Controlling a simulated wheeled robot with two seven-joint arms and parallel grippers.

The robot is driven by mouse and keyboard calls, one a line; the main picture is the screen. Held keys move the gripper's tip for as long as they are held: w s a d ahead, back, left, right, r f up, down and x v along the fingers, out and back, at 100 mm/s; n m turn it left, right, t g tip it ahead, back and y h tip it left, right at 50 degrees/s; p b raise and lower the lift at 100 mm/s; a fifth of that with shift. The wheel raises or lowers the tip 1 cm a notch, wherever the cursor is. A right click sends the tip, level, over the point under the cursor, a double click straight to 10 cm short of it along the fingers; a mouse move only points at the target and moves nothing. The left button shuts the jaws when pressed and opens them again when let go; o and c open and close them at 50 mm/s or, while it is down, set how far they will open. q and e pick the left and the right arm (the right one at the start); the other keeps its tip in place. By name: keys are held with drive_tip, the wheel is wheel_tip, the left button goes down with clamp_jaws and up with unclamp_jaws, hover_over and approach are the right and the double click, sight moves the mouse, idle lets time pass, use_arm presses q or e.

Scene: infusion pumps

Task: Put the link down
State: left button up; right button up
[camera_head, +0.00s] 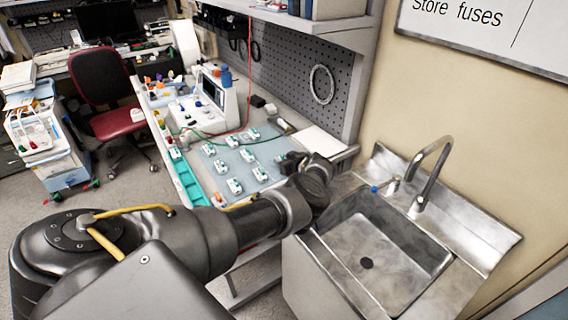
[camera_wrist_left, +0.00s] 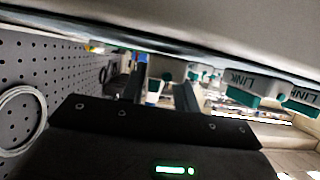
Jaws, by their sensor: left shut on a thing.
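Several small white-and-green links (camera_head: 234,186) stand in rows on a blue mat (camera_head: 213,172) on the workbench. My left gripper (camera_head: 290,163) is low over the bench's near right end, to the right of these links. In the left wrist view, the picture is turned over and links marked LINK (camera_wrist_left: 243,92) show at the right. My right gripper is not in view.
A steel sink (camera_head: 372,250) with a tap (camera_head: 432,172) stands right of the bench. A white pump device (camera_head: 213,100) and cables are at the back. A pegboard (camera_head: 290,70) rises behind the bench. A white sheet (camera_head: 318,141) lies near the gripper.

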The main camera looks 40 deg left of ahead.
use_arm(q)
drive_tip(key=shift+s+r, duration=0.1)
drive_tip(key=shift+r, duration=0.05)
drive_tip(key=shift+f+b, duration=0.35)
drive_tip(key=shift+b, duration=0.1)
drive_tip(key=o, duration=1)
drive_tip(key=shift+c, duration=0.2)
drive_tip(key=shift+r, duration=0.1)
drive_tip(key=shift+r+p, duration=0.15)
drive_tip(key=shift+p, duration=0.4)
drive_tip(key=p+v, duration=0.8)
drive_tip(key=v, duration=0.2)
drive_tip(key=shift+s+d+r, duration=0.15)
drive_tip(key=shift+s+d, duration=0.1)
drive_tip(key=shift+s, duration=0.1)
